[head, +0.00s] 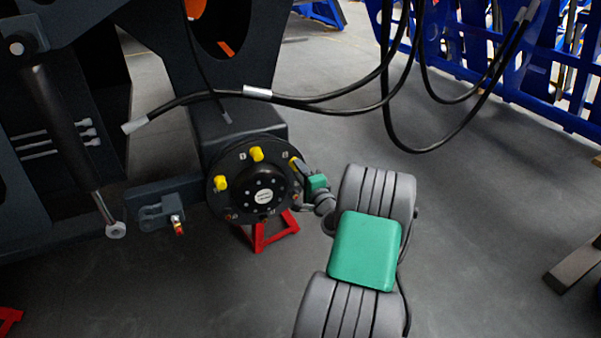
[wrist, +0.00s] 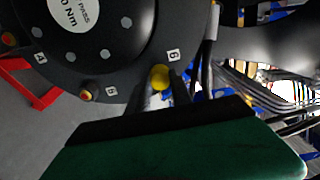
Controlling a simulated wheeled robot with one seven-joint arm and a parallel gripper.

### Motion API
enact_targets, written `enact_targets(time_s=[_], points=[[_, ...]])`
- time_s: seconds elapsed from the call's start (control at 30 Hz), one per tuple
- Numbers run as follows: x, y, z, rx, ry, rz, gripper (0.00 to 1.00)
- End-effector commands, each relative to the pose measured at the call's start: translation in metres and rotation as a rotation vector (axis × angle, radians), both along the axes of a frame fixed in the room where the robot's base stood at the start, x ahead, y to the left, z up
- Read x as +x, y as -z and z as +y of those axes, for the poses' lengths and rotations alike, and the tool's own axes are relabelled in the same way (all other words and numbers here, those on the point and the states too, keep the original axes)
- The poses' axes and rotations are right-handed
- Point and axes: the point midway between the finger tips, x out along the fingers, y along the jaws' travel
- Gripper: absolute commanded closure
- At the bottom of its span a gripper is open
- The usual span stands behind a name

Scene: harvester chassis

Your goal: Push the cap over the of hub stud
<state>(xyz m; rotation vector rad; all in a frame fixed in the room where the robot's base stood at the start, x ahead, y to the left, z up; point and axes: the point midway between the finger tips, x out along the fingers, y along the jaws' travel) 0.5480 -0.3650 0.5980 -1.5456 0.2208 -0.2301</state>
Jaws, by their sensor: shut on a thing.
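The dark round hub (head: 240,200) faces me in the head view, with a black centre and a ring of studs. Yellow caps sit on its upper stud (head: 256,154) and left stud (head: 221,183). My gripper (head: 297,166) is at the hub's upper right edge, shut on another yellow cap (head: 293,161). In the wrist view the held cap (wrist: 159,77) shows between the two dark fingertips (wrist: 160,88), beside the label 6. It hides any stud behind it, so I cannot tell how far on it sits. A bare stud (wrist: 87,95) shows to the left.
Black hoses (head: 310,100) hang across the space above the hub. A grey bracket (head: 160,212) with a small fitting is left of the hub. A red stand (head: 265,235) is below it. The floor to the right is mostly clear.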

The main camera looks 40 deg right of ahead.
Motion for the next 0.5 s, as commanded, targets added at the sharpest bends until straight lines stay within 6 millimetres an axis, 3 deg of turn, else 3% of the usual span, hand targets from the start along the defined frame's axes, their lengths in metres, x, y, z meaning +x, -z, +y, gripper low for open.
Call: enact_targets(time_s=[0.47, 0.5], points=[[0.0077, 0.0006, -0.0019, 0.0, 0.0, 0.001, 0.97], [0.0077, 0.0005, -0.0019, 0.0, 0.0, 0.001, 0.73]])
